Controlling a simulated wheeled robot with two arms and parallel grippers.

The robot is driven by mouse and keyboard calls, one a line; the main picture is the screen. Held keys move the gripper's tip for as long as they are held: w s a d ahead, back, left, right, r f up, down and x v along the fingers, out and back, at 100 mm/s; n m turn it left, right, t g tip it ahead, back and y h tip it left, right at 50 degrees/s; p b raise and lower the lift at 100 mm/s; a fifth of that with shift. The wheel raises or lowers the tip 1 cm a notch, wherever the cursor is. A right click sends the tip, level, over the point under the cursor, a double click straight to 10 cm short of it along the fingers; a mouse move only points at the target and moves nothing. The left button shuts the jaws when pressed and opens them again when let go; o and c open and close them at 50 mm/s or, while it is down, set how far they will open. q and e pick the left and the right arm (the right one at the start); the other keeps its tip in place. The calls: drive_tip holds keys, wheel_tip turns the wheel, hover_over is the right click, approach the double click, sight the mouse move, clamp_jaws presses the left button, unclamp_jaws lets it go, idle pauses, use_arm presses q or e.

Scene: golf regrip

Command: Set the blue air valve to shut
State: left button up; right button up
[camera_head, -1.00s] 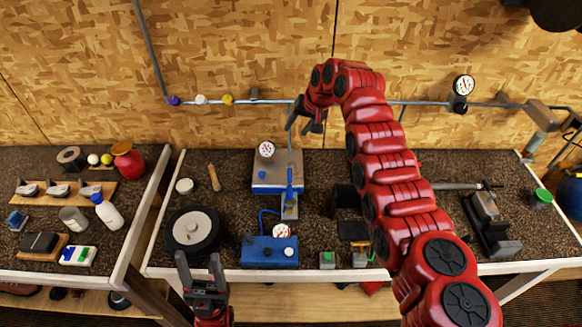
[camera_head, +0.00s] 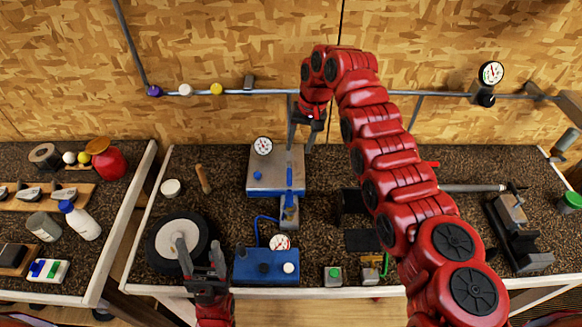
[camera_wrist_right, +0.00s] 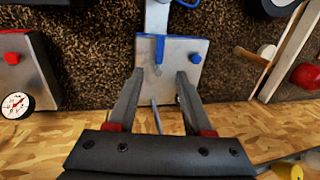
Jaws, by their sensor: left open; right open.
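The blue air valve's lever (camera_head: 289,195) sits on the grey plate of the bench unit (camera_head: 262,180), near the dial gauge (camera_head: 262,146). In the right wrist view the blue lever (camera_wrist_right: 160,47) points roughly along the grey pipe (camera_wrist_right: 157,14). My right gripper (camera_head: 301,141) is open and empty, above and behind the plate. In the right wrist view its fingers (camera_wrist_right: 161,80) spread on either side of the lever's line, with no visible contact. My left gripper (camera_head: 199,252) is open and empty over the front edge of the black wheel (camera_head: 163,246).
A blue box (camera_head: 252,271) with a gauge (camera_head: 280,242) stands in front of the unit. A wall pipe (camera_head: 330,93) with coloured knobs runs behind. A vise (camera_head: 515,245) stands at right. My right arm covers the bench's centre right.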

drive_tip(key=p, duration=0.3)
hover_over(290, 175)
drive_tip(key=d, duration=0.1)
wheel_tip(290, 175, down, 6)
drive_tip(key=f, duration=0.3)
drive_tip(key=f+b, duration=0.1)
drive_tip(key=shift+s+a+f, duration=0.1)
drive_tip(key=shift+a+f, duration=0.1)
drive_tip(key=shift+a, duration=0.1)
drive_tip(key=shift+f, duration=0.6)
drive_tip(key=shift+c, duration=0.2)
clamp_jaws()
